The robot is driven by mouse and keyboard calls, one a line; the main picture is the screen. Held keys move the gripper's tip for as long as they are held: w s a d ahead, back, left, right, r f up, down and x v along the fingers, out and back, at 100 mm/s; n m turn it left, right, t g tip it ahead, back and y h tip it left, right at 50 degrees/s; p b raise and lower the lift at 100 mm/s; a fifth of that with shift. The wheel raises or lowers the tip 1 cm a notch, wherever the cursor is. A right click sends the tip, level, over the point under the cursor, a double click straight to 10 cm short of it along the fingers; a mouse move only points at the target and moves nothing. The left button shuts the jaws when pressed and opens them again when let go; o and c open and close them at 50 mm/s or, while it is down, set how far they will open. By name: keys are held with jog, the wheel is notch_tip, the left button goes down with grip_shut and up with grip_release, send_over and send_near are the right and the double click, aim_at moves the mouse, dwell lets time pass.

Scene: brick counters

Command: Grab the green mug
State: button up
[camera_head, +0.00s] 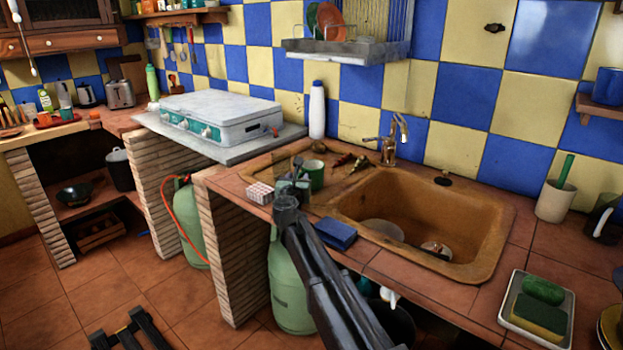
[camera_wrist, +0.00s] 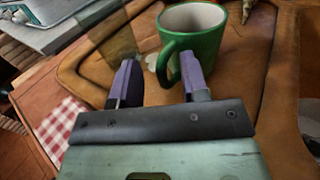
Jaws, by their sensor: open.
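The handle lies between the fingertips, close to the right finger, which overlaps the mug's lower part. I cannot tell whether they touch. In the head view my gripper (camera_head: 292,187) is small and partly merged with the clutter beside the mug.
The tap (camera_head: 392,140) and a white bottle (camera_head: 317,110) stand behind.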

grip_shut()
jog(key=shift+r, duration=0.1)
dwell(0.3)
notch_tip(320, 180, up, 20)
jog(key=p, duration=2)
